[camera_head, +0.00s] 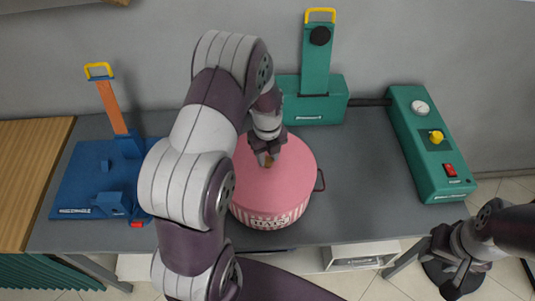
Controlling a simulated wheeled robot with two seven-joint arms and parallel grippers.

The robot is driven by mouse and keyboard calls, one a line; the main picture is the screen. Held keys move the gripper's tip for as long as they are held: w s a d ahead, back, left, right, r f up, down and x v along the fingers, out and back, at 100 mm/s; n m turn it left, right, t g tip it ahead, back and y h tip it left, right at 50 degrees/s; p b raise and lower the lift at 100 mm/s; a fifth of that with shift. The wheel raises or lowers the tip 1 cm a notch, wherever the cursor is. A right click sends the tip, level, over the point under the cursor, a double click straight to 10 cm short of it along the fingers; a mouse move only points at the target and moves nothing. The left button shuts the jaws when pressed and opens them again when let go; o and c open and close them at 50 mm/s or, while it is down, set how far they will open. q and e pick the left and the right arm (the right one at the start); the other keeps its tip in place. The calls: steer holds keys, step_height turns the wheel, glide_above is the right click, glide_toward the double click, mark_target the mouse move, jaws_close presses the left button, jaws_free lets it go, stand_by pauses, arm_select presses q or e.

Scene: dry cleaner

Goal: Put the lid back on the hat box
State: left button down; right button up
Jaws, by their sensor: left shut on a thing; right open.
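The pink round lid (278,187) lies over the top of the striped hat box (270,221), which stands on the grey table. From this angle I cannot tell whether the lid is fully seated. My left gripper (266,160) is over the lid's middle, shut on a small brownish knob there. My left arm hides the left side of the box. My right gripper (455,265) is open and empty, low at the right, off the table's front edge.
A blue device with an orange handle (112,108) stands on the left of the grey table (350,222). A green device (316,85) stands behind the box, and a green control box (430,145) is at the right. Bare table lies between box and control box.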

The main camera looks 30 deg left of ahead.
stand_by(0.4)
arm_select(q)
steer(key=shift+c, duration=1)
jaws_free()
step_height(320, 180, up, 7)
steer(key=p, duration=0.6)
jaws_close()
steer(key=shift+f, duration=0.2)
stand_by(0.8)
